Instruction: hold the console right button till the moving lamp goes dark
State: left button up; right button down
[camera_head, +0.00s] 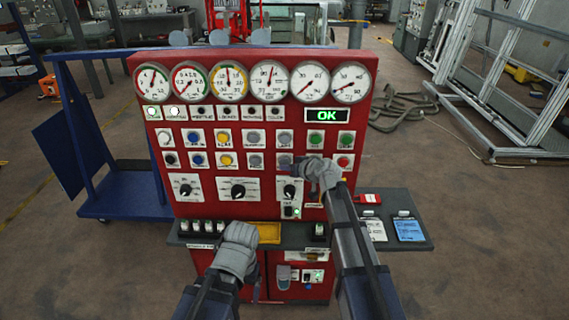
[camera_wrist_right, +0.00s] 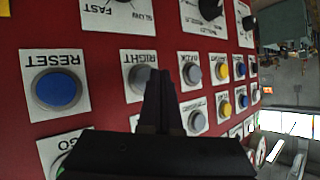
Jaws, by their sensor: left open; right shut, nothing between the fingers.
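The red console (camera_head: 300,215) stands in front of me. Its grey RIGHT button (camera_wrist_right: 137,80) is beside the blue RESET button (camera_wrist_right: 58,90) in the right wrist view, partly hidden by my fingers. In the head view it is the grey button (camera_head: 285,160) just left of my right gripper (camera_head: 303,166). That gripper is shut and empty; its fingertips (camera_wrist_right: 161,75) overlap the button's edge, but I cannot tell whether they touch it. In the lamp row, the lamp apparently labelled moving (camera_head: 250,112) looks dark. My left gripper (camera_head: 240,232) is open and empty, low before the console.
Several gauges and a green OK display (camera_head: 327,115) are on the panel. Two lamps (camera_head: 175,112) at the row's left glow white. A yellow tray (camera_head: 268,232) is on the ledge near my left gripper. A side shelf (camera_head: 415,215) with cards sticks out right.

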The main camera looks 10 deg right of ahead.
jog(key=s, duration=0.5)
jog(key=shift+a, duration=0.35)
jog(key=s+a+f+n+g+h+b, duration=0.1)
jog(key=s+a+f+g, duration=0.3)
jog(key=s, duration=0.4)
jog(key=s+a+f+n+g, duration=0.1)
jog(key=s+a+f+g, duration=0.1)
jog(key=s+a+f, duration=0.35)
jog(key=s+d+f+g+h, duration=0.2)
jog(key=s+d+h, duration=0.1)
jog(key=s, duration=0.6)
jog(key=s+d+f+m+g+h+b, duration=0.1)
jog(key=s+d+f+g+h, duration=0.1)
jog(key=s, duration=0.7)
jog(key=shift+s+d+f+g+h, duration=0.2)
jog(key=shift+s+d+g+h, duration=0.15)
jog(key=shift+d+g+h, duration=0.25)
jog(key=shift+a+b, duration=0.1)
jog(key=shift+b, duration=0.2)
